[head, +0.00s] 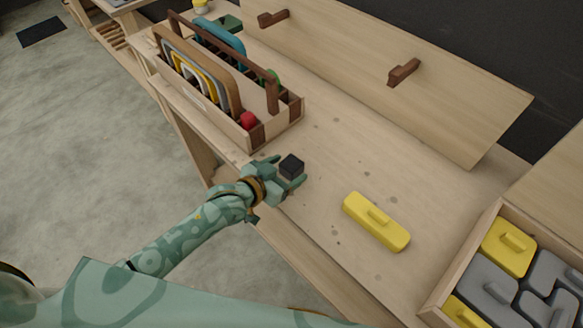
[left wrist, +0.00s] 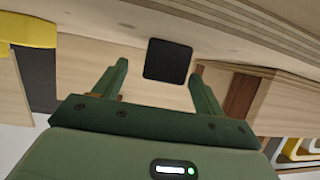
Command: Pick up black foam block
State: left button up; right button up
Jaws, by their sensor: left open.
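The black foam block (head: 291,166) is a small dark cube on the wooden bench top in the head view. My left gripper (head: 284,172) is right at the block, with its fingers on either side of it. In the left wrist view the block (left wrist: 168,61) lies between and just beyond the tips of my open left gripper (left wrist: 160,70). A gap shows on the left side of the block; the right finger is close to it, and I cannot tell if it touches. My right gripper is not in view.
A yellow block with a handle (head: 376,221) lies to the right on the bench. A wooden rack (head: 291,111) with boards and a red item stands behind left. A tray (head: 463,258) of yellow and grey pieces sits at the right. A wooden panel (head: 440,100) stands behind.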

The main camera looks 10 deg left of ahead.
aim_at(296, 162)
pick_arm(q)
jog(key=b+x, duration=0.1)
jog(key=x, duration=0.3)
jog(key=shift+w+a+f, duration=0.15)
jog(key=shift+w, duration=0.05)
jog(key=shift+w+f, duration=0.1)
jog(key=shift+w, duration=0.25)
jog(key=shift+s, duration=0.1)
jog(key=shift+c, duration=0.6)
jog(key=c, duration=0.9)
